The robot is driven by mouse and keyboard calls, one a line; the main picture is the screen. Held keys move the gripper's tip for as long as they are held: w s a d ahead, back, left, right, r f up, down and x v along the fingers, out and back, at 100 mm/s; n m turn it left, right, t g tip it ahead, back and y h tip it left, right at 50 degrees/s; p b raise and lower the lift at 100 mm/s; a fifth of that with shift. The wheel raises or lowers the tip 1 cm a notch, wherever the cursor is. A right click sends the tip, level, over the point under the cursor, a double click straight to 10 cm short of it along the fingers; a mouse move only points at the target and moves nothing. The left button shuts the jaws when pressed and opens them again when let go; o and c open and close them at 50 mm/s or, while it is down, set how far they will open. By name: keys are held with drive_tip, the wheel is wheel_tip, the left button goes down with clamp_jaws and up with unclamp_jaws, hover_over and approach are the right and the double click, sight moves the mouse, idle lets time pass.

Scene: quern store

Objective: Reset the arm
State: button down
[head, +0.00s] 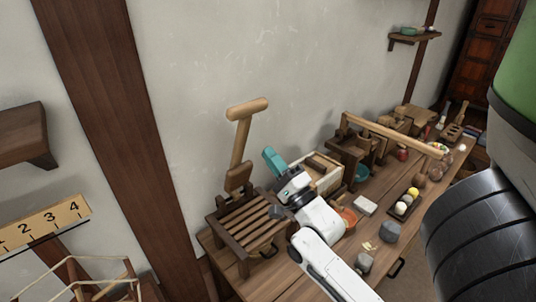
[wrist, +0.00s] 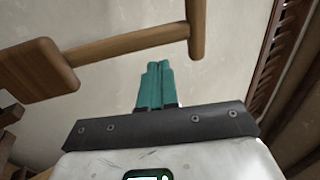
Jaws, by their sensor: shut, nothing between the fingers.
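My gripper (head: 270,156) has teal fingers and sits at the end of my white arm in the head view. It is raised above the wooden workbench (head: 283,283), in front of the pale wall. In the wrist view my gripper's teal fingers (wrist: 153,66) are together with nothing between them. They point towards the wall. A wooden mallet-like tool with a crossbar handle (head: 240,140) stands just left of my gripper. Its handle also crosses the wrist view (wrist: 130,42), close beyond the fingertips; I cannot tell the exact gap.
A slatted wooden rack (head: 250,221) is under the upright handle. A long beam (head: 390,132) reaches over the bench to the right. A wall shelf (head: 412,36) hangs at the back.

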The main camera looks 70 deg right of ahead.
drive_tip(key=r+b+v, duration=0.1)
drive_tip(key=b+v, duration=0.1)
drive_tip(key=v, duration=0.5)
drive_tip(key=shift+s+a, duration=0.25)
drive_tip(key=shift+s, duration=0.2)
drive_tip(key=shift+f, duration=0.1)
